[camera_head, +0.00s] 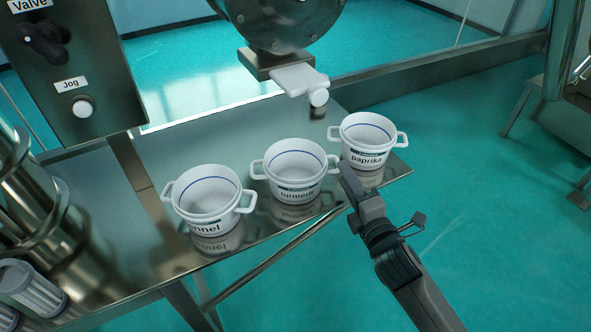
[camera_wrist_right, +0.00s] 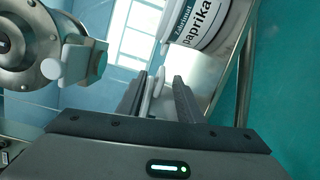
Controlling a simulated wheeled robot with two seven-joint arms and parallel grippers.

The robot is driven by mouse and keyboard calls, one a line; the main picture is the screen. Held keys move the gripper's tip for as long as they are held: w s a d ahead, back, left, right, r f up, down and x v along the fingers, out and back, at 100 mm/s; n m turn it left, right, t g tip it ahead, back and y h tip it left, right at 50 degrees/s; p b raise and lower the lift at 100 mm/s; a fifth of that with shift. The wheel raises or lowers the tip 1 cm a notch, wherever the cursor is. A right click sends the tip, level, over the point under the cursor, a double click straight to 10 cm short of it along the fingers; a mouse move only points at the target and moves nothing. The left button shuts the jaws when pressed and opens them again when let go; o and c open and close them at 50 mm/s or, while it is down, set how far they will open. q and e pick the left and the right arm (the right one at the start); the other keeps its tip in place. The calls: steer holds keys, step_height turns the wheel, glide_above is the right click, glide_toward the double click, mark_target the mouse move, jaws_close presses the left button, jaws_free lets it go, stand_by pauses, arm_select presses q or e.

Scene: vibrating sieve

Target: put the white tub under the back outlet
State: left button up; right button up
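Three white two-handled tubs stand in a row on the steel table: one whose label partly reads "nnel" (camera_head: 207,200), turmeric (camera_head: 296,172) and paprika (camera_head: 368,142). My right gripper (camera_head: 348,176) is at the near left side of the paprika tub. In the right wrist view, the paprika tub (camera_wrist_right: 200,22) is at the top. The fingers (camera_wrist_right: 160,92) are apart, with a white handle (camera_wrist_right: 157,84) between them and visible gaps beside it. Contact is not clear. A white outlet spout (camera_head: 300,80) hangs from the steel drum (camera_head: 285,22) behind the tubs. My left gripper is out of view.
The steel table (camera_head: 140,235) has bare surface left of the tubs; its front edge runs close to them. A control panel (camera_head: 68,75) stands at the back left. Steel cylinders (camera_head: 35,200) and white slotted baskets (camera_head: 32,288) are at the left. Open teal floor lies right.

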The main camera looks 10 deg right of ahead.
mark_target(333, 158)
steer(key=shift+w+a+f+p, duration=0.1)
steer(key=shift+w+a+p, duration=0.1)
steer(key=shift+w, duration=0.65)
steer(key=shift+w+a+p, duration=0.1)
steer(key=shift+w+p, duration=0.1)
steer(key=shift+w, duration=0.65)
steer(key=shift+w+a+p, duration=0.15)
steer(key=shift+w+p, duration=0.45)
steer(key=shift+w, duration=0.2)
steer(key=w, duration=0.2)
steer(key=p, duration=0.1)
steer(key=shift+w+a+f, duration=0.15)
steer(key=shift+w+a, duration=0.1)
steer(key=shift+w, duration=0.15)
steer(key=shift+w+f, duration=0.1)
steer(key=shift+w, duration=0.25)
jaws_close()
